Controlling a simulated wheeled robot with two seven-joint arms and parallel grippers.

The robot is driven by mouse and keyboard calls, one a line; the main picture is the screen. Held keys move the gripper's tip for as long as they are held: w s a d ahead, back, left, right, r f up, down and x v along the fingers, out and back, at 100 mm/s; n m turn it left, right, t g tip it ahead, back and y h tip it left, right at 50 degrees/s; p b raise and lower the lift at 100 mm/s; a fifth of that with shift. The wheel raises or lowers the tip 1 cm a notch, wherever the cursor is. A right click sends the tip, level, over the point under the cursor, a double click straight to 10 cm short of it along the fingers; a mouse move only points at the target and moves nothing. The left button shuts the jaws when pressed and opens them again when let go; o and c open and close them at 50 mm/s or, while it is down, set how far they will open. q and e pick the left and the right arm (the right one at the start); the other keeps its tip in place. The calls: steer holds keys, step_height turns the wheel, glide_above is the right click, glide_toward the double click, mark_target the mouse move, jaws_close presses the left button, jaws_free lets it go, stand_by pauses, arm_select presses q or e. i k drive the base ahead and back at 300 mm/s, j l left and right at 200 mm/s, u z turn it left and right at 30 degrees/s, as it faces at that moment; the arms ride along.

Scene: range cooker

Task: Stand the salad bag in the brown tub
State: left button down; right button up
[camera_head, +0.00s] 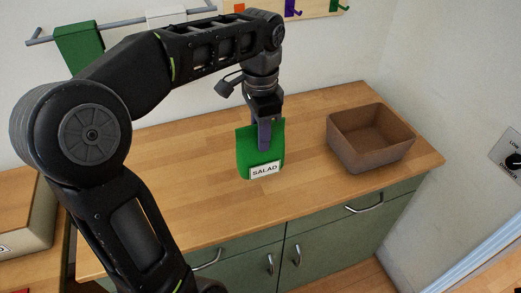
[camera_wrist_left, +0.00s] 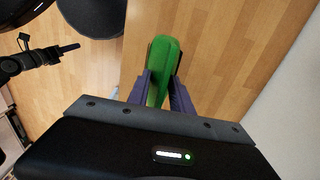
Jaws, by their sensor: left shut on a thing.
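The salad bag (camera_head: 246,158) is green with a white label reading SALAD. It is upright over the wooden counter in the head view; I cannot tell whether its bottom touches the counter. My left gripper (camera_head: 265,138) points down and is shut on the upper part of the bag. In the left wrist view the green bag (camera_wrist_left: 158,88) is between the two fingers of the left gripper (camera_wrist_left: 164,92). The brown tub (camera_head: 347,150) stands to the right of the bag on the counter. It is open-topped, and the inside that I can see is empty.
The wooden counter (camera_head: 190,185) is clear around the bag and between bag and tub. A wall rail (camera_head: 120,23) with cloths and a hook board (camera_head: 300,8) are behind. A box (camera_head: 28,215) stands at the left. The wall rises close on the tub's right.

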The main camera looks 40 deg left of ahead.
mark_target(364, 148)
steer(key=i+z, duration=0.3)
steer(key=i, duration=0.15)
steer(key=i+z, duration=0.35)
steer(key=i, duration=0.1)
